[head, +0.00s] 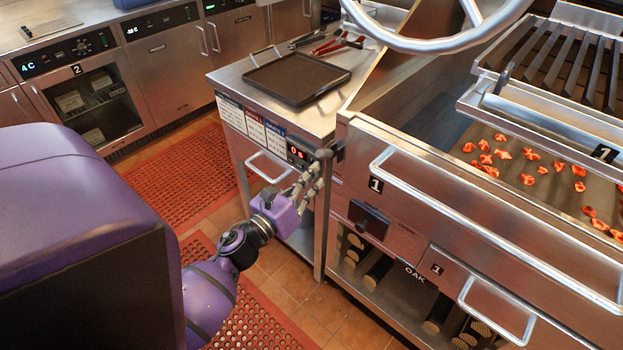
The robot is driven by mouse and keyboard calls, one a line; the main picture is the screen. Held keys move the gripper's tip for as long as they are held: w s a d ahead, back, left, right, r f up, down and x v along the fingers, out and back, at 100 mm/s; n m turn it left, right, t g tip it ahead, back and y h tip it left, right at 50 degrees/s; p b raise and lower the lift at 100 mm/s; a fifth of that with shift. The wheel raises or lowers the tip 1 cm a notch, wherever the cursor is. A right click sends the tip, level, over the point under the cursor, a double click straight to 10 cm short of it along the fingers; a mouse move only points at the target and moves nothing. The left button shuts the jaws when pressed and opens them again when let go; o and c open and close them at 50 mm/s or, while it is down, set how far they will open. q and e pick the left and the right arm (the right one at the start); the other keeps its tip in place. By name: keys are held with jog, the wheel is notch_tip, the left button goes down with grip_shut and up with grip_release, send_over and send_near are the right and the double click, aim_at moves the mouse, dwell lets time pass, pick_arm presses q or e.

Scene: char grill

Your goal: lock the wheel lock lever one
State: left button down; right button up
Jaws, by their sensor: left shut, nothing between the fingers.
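My left gripper (315,176) reaches in from the lower left, in front of the gap between the steel side table and the grill marked 1. Its fingers are shut with nothing between them and point up. A small dark knob (325,154) on the grill's left front corner lies just above the fingertips; it may be the wheel lock lever, but no label shows. I cannot tell whether the fingertips touch it. The grill's large steel wheel (440,43) is at the top, partly cut off. My right gripper is not in view.
The side table (226,79) holds a dark tray (297,77) and red-handled tongs (330,46). The grill front has a long handle bar (470,222) and a dark control (369,219). Glowing coals (500,153) lie under the raised grate (560,60). Red mats (190,178) cover the floor.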

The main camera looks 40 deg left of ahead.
pick_arm(q)
jog(key=shift+r, duration=0.35)
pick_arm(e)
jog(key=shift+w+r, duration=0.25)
pick_arm(q)
jog(key=shift+s, duration=0.1)
